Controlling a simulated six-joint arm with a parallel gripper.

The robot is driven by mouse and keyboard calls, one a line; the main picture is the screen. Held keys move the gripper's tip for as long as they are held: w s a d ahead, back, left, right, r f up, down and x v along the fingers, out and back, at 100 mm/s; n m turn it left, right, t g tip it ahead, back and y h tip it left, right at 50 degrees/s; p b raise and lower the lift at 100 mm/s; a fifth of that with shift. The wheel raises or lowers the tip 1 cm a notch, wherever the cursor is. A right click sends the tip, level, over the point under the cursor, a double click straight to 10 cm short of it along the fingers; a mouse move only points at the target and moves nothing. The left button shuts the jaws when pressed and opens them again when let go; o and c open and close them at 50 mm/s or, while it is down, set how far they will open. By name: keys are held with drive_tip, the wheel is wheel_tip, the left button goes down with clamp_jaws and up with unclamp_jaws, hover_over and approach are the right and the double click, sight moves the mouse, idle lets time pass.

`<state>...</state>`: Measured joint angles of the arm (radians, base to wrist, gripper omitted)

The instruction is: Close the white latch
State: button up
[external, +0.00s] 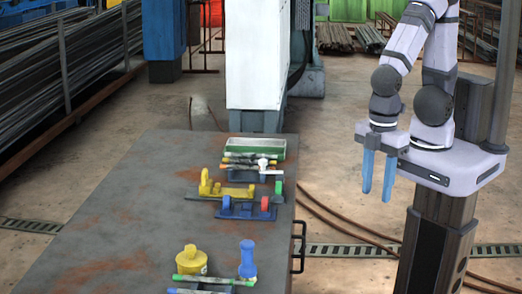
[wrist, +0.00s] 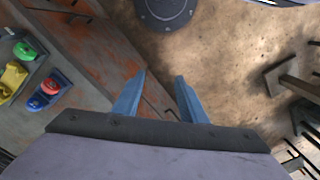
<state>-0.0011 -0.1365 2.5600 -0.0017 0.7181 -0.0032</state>
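The white latch (external: 263,164) sits on a dark blue base (external: 246,177) near the right edge of the table, just in front of a green tray. Its white part stands up at the base's right end; I cannot tell its exact angle. In the wrist view only a small white bit shows at the left edge, too cut off to be sure of. My gripper (external: 377,196) hangs to the right of the table, away from the latch, blue fingers pointing down. In the wrist view my gripper (wrist: 160,78) has its fingers apart with nothing between them.
A yellow latch with a green part (external: 278,187) and a blue latch with a red part (external: 264,204) stand closely in front. A green tray (external: 258,149), a yellow container (external: 191,261) and a blue-handled object (external: 247,259) are also on the table (external: 120,220). Its left side is clear.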

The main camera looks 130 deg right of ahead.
wheel_tip(320, 180, up, 12)
drive_tip(key=r+p, duration=0.1)
drive_tip(key=p, duration=0.9)
drive_tip(key=w+d+f+m+t+h+b, duration=0.1)
drive_tip(key=w+d+f+t+h+b, duration=0.25)
drive_tip(key=d, duration=0.55)
drive_tip(key=w+d+f+m+t+b, duration=0.15)
drive_tip(key=w+d+f+b, duration=0.25)
drive_tip(key=d+f+b, duration=0.4)
drive_tip(key=w+d+f+m+t+h+b, duration=0.1)
drive_tip(key=w+d+f+t+b, duration=0.3)
drive_tip(key=d, duration=0.5)
drive_tip(key=s+d+f+t+h+b, duration=0.3)
drive_tip(key=s+d+b, duration=0.2)
drive_tip(key=d+b, duration=0.55)
drive_tip(key=s+t+b, duration=0.1)
drive_tip(key=s, duration=0.1)
drive_tip(key=s+d+m+t+h+b, duration=0.1)
drive_tip(key=s+b, duration=0.1)
drive_tip(key=s+d+t+b, duration=0.1)
drive_tip(key=s, duration=0.2)
drive_tip(key=shift+d+f+m+t+b, duration=0.15)
drive_tip(key=shift+f+m+t+b, duration=0.05)
drive_tip(key=shift+m+t+b, duration=0.2)
drive_tip(key=shift+s+f+m+h, duration=0.25)
drive_tip(key=shift+s+f+m, duration=0.1)
drive_tip(key=shift+s+f, duration=0.05)
drive_tip(key=shift+p+x, duration=0.5)
drive_tip(key=shift+x, duration=3.2)
clamp_jaws()
